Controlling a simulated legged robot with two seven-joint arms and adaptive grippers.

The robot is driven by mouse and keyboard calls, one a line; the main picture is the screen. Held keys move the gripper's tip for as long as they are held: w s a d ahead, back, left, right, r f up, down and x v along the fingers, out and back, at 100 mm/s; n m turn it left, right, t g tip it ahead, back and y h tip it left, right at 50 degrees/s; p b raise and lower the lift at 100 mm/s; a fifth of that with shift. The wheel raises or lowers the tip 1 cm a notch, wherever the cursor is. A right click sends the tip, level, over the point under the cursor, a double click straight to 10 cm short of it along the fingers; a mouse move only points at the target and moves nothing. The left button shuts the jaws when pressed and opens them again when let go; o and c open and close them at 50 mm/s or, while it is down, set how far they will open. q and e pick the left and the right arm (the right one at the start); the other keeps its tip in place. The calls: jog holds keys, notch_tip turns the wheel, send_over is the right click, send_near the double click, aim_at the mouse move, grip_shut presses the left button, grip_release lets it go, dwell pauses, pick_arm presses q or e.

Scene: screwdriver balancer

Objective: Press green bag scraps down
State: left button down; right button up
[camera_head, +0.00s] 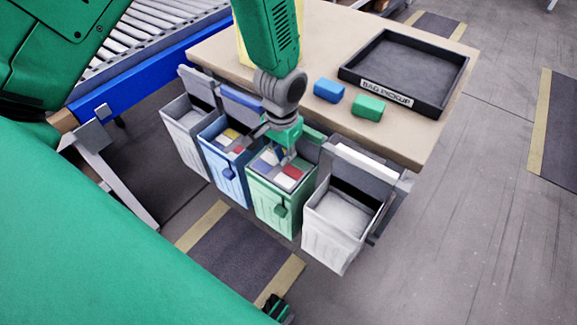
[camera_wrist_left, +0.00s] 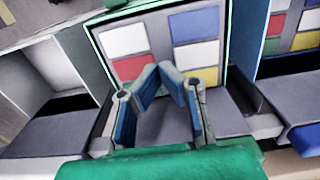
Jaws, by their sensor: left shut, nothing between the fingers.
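The green bin (camera_head: 272,208) hangs at the table's front edge, third from the left. Its flat scraps (camera_head: 291,171) show red, white and blue patches. In the left wrist view these scraps (camera_wrist_left: 196,55) show as white, blue, red and yellow squares inside the green rim (camera_wrist_left: 91,38). My left gripper (camera_head: 282,158) points down over the green bin, its fingers shut and empty. In the left wrist view the fingertips (camera_wrist_left: 163,72) meet in front of the scraps. Whether they touch the scraps I cannot tell. My right gripper is not recognisable in view.
A blue bin (camera_head: 226,180) with scraps stands left of the green one. White bins flank the pair, one left (camera_head: 186,138), one right (camera_head: 332,232). A blue block (camera_head: 329,90), a green block (camera_head: 368,106) and a black tray (camera_head: 441,103) sit on the table (camera_head: 428,142).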

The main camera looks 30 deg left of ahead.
aim_at(281, 169)
pick_arm(q)
jog(key=shift+a+f+b, duration=0.4)
jog(key=shift+a+f, duration=0.25)
jog(key=shift+f, duration=0.3)
jog(key=shift+d+f+b, duration=0.4)
jog(key=shift+d+f, duration=0.1)
jog(key=shift+f, duration=0.25)
jog(key=shift+a+f+b, duration=0.35)
jog(key=shift+f+b, duration=0.1)
jog(key=shift+f, duration=0.45)
jog(key=shift+d+f+b, duration=0.2)
jog(key=shift+f+b, duration=0.2)
jog(key=shift+f, duration=0.4)
jog(key=shift+r, duration=0.1)
pick_arm(e)
jog(key=f, duration=0.3)
jog(key=shift+a, duration=0.3)
pick_arm(q)
jog(key=shift+a+r+p, duration=0.1)
jog(key=shift+r+p, duration=0.5)
jog(key=shift+p, duration=0.25)
notch_tip(281, 169, up, 8)
jog(key=p, duration=0.7)
pick_arm(e)
notch_tip(281, 169, up, 9)
